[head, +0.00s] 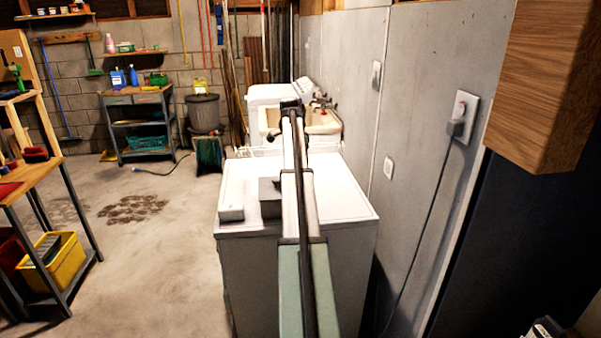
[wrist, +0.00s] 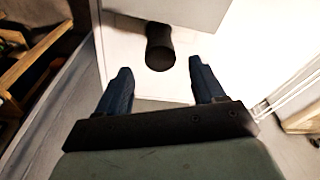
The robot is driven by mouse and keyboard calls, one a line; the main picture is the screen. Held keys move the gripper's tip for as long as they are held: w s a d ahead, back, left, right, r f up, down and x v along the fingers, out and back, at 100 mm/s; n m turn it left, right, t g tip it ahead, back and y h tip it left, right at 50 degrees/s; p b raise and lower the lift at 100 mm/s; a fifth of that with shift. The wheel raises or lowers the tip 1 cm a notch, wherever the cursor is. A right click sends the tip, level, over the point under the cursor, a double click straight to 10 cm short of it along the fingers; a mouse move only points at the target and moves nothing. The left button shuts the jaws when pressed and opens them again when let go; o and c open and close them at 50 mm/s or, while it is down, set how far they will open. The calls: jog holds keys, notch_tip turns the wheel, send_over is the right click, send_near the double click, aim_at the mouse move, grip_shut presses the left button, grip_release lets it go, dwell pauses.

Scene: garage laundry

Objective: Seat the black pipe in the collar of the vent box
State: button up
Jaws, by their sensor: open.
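The black pipe (wrist: 160,48) shows in the wrist view as a short dark cylinder with its rounded end toward me. Its far end meets the edge of a pale grey box (wrist: 200,12), likely the vent box. I cannot tell whether it sits in a collar; no collar is clearly visible. My gripper (wrist: 158,66) is open, its two dark blue fingers apart, with the pipe's near end ahead of the gap and nothing held. In the head view a grey box (head: 270,190) stands on the white machine, partly behind my arm. The pipe is not visible there.
The white machine top (head: 345,195) is mostly clear on the right. A wall with outlets and a cord (head: 435,190) runs along the right. A sink (head: 322,122) stands behind.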

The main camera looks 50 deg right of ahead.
jog(key=shift+w+a+r, duration=0.1)
jog(key=shift+a+r, duration=0.05)
jog(key=shift+r, duration=0.75)
jog(key=shift+a+r, duration=0.1)
jog(key=shift+r, duration=0.8)
